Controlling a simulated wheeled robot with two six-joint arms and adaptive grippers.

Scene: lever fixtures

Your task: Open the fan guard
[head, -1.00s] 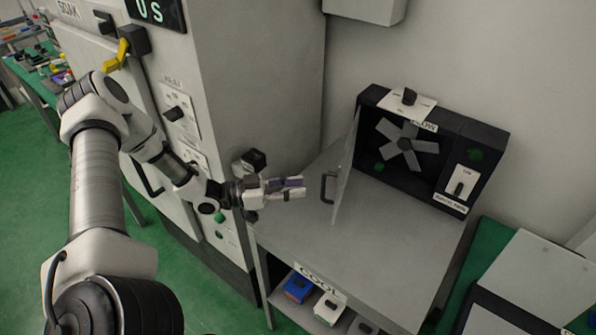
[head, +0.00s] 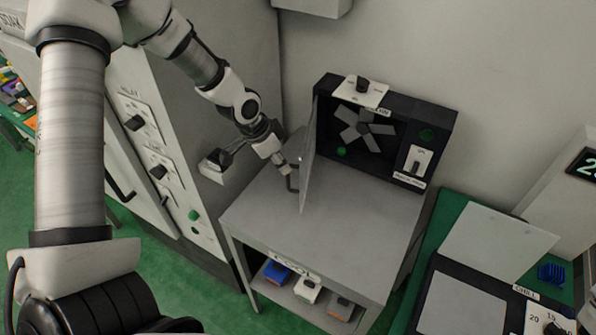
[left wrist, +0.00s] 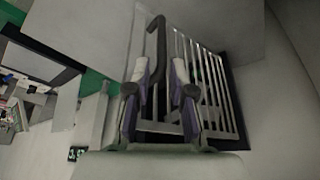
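The fan guard (head: 308,160) is a thin pale panel seen nearly edge-on in the head view. It stands swung out from the left side of the black fan box (head: 440,130), and the grey fan (head: 364,130) shows uncovered. My left gripper (head: 284,172) is at the guard's outer left side, by its dark handle (head: 291,184). In the left wrist view, my left gripper (left wrist: 160,75) has its fingers apart, with the dark bent handle (left wrist: 153,50) showing between them, nearer the left finger. Whether it touches is unclear. My right gripper is out of view.
The fan box stands on a grey table (head: 350,225) with clear top space in front. A tall cabinet with knobs (head: 158,170) stands left. A slatted grille (left wrist: 210,85) shows behind the fingers. A green bench with a dark panel (head: 460,300) is at right.

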